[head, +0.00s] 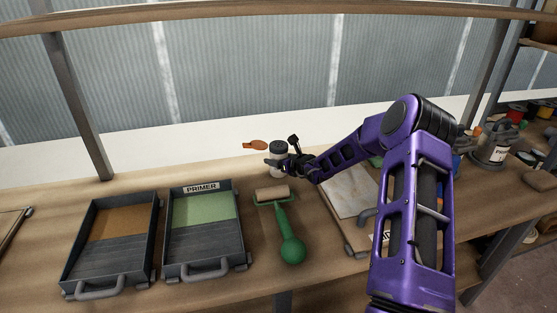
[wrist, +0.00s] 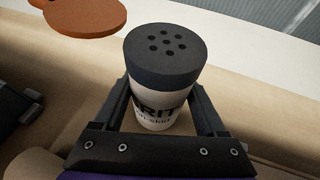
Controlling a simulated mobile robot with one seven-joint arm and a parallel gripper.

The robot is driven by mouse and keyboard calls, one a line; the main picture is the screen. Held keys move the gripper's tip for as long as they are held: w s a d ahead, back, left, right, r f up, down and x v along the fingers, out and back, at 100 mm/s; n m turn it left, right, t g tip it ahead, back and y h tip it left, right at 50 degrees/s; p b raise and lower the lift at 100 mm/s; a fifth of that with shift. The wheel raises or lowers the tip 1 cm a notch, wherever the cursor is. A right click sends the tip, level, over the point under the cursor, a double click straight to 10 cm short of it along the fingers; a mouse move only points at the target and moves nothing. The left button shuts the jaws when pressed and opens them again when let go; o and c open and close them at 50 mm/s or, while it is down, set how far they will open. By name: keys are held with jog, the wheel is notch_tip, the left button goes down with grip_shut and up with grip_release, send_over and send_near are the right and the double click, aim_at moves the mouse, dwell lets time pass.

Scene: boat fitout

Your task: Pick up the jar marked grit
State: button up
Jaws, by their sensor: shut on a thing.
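The grit jar (wrist: 160,85) is white with a dark lid pierced by several holes, and part of its "GRIT" label shows in the wrist view. My gripper (wrist: 158,112) is shut on the jar, one finger on each side of its body. In the head view the jar (head: 277,158) is near the back of the wooden bench, with my gripper (head: 279,166) at it. The jar looks upright. I cannot tell whether its base touches the bench.
A green-handled roller (head: 287,235) lies in front of the jar. The primer tray (head: 203,258) and a tray with orange-brown contents (head: 108,255) are to the left. An orange-brown paddle-shaped thing (head: 255,146) is just left of the jar, also in the wrist view (wrist: 88,17). A pale board (head: 352,192) lies right.

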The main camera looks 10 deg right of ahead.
aim_at(276, 144)
jog(key=r, duration=0.6)
jog(key=r+p, duration=0.1)
jog(key=r, duration=0.3)
jog(key=shift+w+a, duration=0.15)
jog(key=shift+a, duration=0.1)
jog(key=m, duration=0.1)
jog(key=w+a+r+m+t, duration=0.1)
jog(key=m, duration=0.1)
jog(key=shift+w+a+r, duration=0.15)
jog(key=shift+r, duration=0.05)
jog(key=m+t, duration=0.1)
jog(key=m, duration=0.1)
jog(key=d+r+m, duration=0.1)
jog(key=m+t, duration=0.1)
jog(key=m, duration=0.1)
jog(key=shift+w+d+r+m+t, duration=0.2)
jog(key=shift+w+r+m+t, duration=0.1)
jog(key=shift+w, duration=0.1)
jog(key=s+d+f+m+t+h+b, duration=0.1)
jog(key=s+d+f+m+h+b, duration=0.1)
jog(key=d+m+h, duration=0.5)
jog(key=s+d+f+m+t+h+b, duration=0.2)
jog(key=d+m+h, duration=0.5)
jog(key=m, duration=0.9)
jog(key=shift+s+f+m+h+b, duration=0.15)
jog(key=shift+s+m+h+b, duration=0.15)
jog(key=shift+h+b, duration=0.7)
jog(key=shift+p, duration=0.4)
